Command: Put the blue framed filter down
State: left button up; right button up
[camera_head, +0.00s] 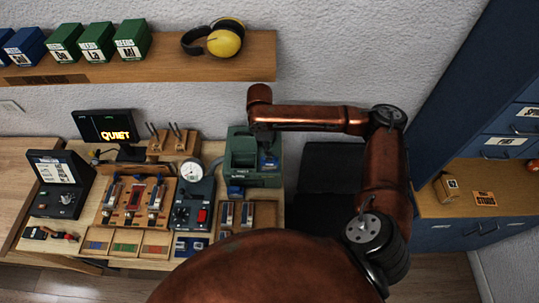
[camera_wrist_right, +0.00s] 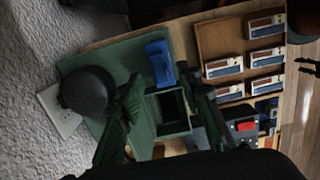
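The blue framed filter (camera_wrist_right: 160,62) is a small blue block on the green machine (camera_wrist_right: 118,60), beside the machine's dark square opening, in the right wrist view. My right gripper (camera_wrist_right: 161,78) has its dark fingers spread on either side of the filter, with a thin gap at each side. In the head view my right arm reaches in from the right, and the gripper (camera_head: 264,143) is over the green machine (camera_head: 240,150), largely hidden by the arm. A dark claw-like shape at the right edge of the wrist view may be my left gripper; its state is unclear.
A gauge unit (camera_head: 193,200) and a wooden tray with blue-white pieces (camera_head: 247,213) stand close to the machine. Left of them are a wooden rack (camera_head: 135,205), a screen (camera_head: 106,127) and a console (camera_head: 58,183). A shelf (camera_head: 190,68) with boxes and earmuffs hangs above.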

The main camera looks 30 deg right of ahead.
notch_tip(320, 180, up, 8)
jog(key=shift+w+a+b, duration=0.2)
jog(key=shift+a+b, duration=0.15)
dwell(0.4)
